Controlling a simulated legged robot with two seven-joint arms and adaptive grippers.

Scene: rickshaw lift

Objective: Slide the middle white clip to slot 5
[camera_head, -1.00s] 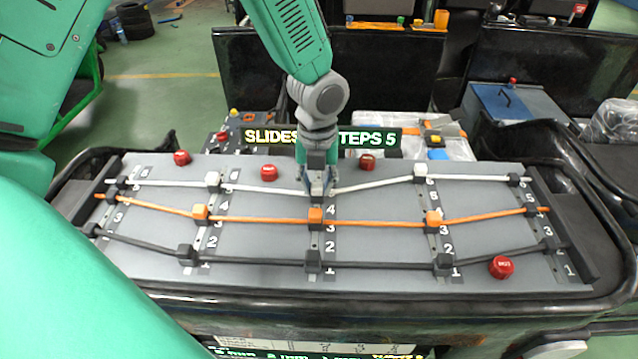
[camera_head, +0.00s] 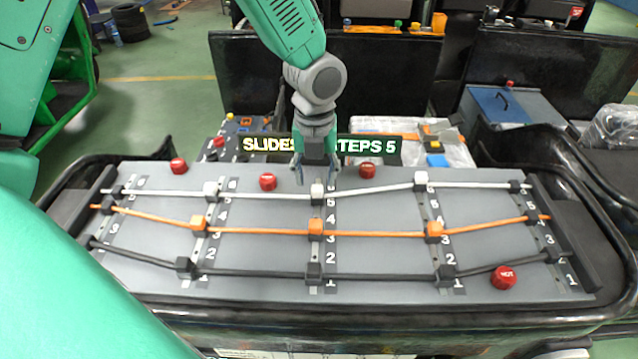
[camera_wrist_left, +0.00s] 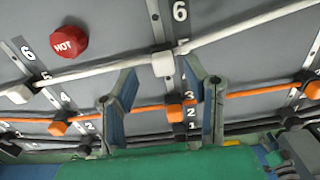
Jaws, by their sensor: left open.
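The middle white clip (camera_head: 317,191) sits on the white rod (camera_head: 265,195) on the centre rail, beside the number 5. It also shows in the left wrist view (camera_wrist_left: 163,63), with a 6 farther up the rail. My left gripper (camera_head: 317,178) is open just beyond and above the clip in the head view. In the left wrist view its two fingers (camera_wrist_left: 160,75) are apart, with the clip near their tips and nothing visibly held. My right gripper is not in view.
An orange rod with orange clips (camera_head: 316,228) and a black rod with black clips (camera_head: 314,270) run nearer on the grey board (camera_head: 390,255). Red knobs (camera_head: 268,182) stand along the far edge, and another red knob (camera_head: 504,277) stands near right. A text display (camera_head: 370,145) is behind.

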